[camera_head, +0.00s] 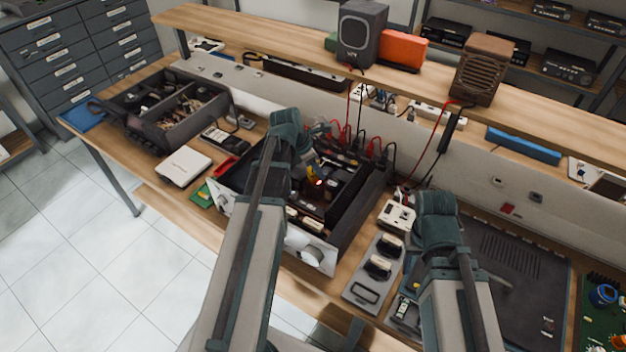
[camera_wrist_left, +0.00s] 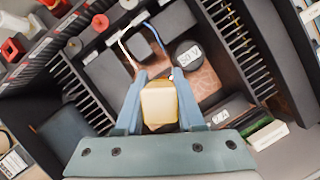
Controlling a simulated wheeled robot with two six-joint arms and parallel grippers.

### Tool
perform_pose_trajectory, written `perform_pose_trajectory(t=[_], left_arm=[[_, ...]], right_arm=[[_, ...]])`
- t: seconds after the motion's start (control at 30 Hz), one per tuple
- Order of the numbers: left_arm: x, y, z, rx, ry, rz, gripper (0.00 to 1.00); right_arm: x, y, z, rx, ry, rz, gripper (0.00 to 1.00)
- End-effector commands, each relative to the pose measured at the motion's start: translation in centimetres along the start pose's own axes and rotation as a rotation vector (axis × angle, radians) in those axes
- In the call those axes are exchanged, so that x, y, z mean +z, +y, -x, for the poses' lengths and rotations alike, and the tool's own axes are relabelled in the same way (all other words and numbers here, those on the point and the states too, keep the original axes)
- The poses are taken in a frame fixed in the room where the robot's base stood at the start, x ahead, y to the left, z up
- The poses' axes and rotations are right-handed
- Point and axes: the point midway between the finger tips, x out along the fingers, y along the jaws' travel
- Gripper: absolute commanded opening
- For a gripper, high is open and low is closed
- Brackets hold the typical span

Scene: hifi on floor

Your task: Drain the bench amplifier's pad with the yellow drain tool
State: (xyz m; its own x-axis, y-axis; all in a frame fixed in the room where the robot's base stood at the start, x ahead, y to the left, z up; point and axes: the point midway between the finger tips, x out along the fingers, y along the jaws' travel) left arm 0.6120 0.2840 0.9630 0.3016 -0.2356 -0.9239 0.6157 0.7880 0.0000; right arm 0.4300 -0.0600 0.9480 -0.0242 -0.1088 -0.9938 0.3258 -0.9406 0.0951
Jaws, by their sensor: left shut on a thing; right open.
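The bench amplifier (camera_head: 347,222) is an open dark chassis with a pale front panel, in the middle of the bench in the head view. My left gripper (camera_head: 312,168) is over its inside. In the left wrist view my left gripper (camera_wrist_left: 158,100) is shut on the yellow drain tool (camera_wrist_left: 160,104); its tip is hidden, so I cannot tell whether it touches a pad. Beyond it lie a copper-coloured board (camera_wrist_left: 205,82) and a black round part marked 50 V (camera_wrist_left: 188,54). A small red glow shows inside the amplifier in the head view. My right gripper (camera_head: 437,205) is open, right of the amplifier.
A grey plate with black-handled parts (camera_head: 360,292) and a white box (camera_head: 397,216) lie between the amplifier and my right arm. Red and black leads rise behind the chassis. A divided bin (camera_head: 180,135) and white box (camera_head: 183,166) stand left. Dark fins (camera_wrist_left: 238,50) flank the board.

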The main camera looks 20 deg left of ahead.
Motion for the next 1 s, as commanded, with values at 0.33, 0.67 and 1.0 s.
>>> perform_pose_trajectory(t=[0.33, 0.67, 1.0], left_arm=[[0.0, 0.0, 0.0, 0.000, 0.001, 0.000, 0.00], [0.2, 0.0, 0.4, 0.000, 0.000, 0.000, 0.00], [1.1, 0.0, 2.6, 0.000, 0.000, 0.000, 0.00]], right_arm=[[0.0, 0.0, 0.0, 0.000, 0.000, 0.000, 0.50], [0.0, 0.0, 0.5, 0.000, 0.000, 0.000, 0.50], [0.2, 0.3, 2.8, 0.000, 0.000, 0.000, 0.50]])
